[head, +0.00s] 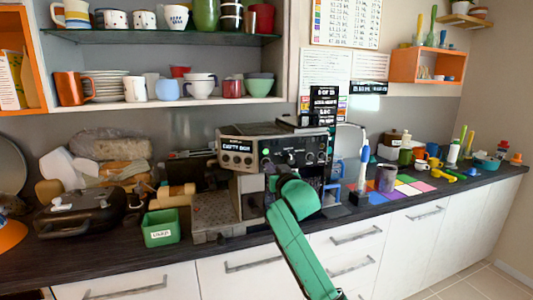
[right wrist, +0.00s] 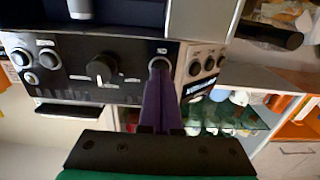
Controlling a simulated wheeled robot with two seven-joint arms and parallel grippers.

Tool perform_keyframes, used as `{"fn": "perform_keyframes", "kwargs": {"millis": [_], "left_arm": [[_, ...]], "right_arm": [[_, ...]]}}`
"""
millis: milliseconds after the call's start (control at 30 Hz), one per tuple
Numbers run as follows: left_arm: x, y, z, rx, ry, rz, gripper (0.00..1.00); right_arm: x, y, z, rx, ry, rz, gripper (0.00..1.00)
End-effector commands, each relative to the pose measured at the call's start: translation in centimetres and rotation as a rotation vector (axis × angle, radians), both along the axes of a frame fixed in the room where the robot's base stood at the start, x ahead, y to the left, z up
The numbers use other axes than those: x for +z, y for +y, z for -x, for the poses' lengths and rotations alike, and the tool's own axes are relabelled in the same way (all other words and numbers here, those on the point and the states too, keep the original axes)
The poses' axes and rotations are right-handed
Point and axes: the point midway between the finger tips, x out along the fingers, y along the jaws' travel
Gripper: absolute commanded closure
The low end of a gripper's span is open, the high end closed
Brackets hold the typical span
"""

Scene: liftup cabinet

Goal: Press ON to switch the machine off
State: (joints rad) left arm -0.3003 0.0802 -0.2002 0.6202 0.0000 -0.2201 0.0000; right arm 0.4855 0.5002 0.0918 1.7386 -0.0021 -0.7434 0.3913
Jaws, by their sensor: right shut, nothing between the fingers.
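The machine (head: 290,150) is a coffee-maker-like unit on the counter with a black front panel, several knobs and a lit green spot at its left. In the right wrist view its panel (right wrist: 75,68) appears upside down. A round ON button (right wrist: 159,63) with a pale ring sits there, its label beside it. My right gripper (right wrist: 160,66) is shut and empty, its purple fingertips at the button's face and partly covering it; I cannot tell whether they touch. In the head view my green right arm hides the machine's lower front. My left gripper is not in view.
A green box (head: 160,228) and a black grill-like appliance (head: 80,213) stand to the left. A grey mug (head: 386,178) and coloured tiles lie to the right. Shelves with cups (head: 165,104) hang above. The counter is crowded around the machine.

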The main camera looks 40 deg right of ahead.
Motion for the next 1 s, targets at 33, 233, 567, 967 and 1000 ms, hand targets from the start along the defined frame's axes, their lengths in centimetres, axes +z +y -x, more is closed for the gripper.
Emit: {"fn": "perform_keyframes", "kwargs": {"millis": [33,233,567,967,1000], "left_arm": [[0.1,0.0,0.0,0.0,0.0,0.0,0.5],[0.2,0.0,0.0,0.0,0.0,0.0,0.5],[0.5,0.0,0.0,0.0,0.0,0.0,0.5],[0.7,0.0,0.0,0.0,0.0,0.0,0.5],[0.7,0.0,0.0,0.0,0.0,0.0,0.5]], "right_arm": [[0.0,0.0,-0.1,0.0,0.001,0.0,1.0],[0.0,-0.1,-0.5,0.0,0.001,0.0,1.0],[0.0,-0.3,-1.1,0.001,0.001,0.0,1.0],[0.0,-0.3,-1.1,0.001,0.001,0.0,1.0],[0.0,-0.2,-0.6,0.001,-0.001,0.0,1.0]]}}
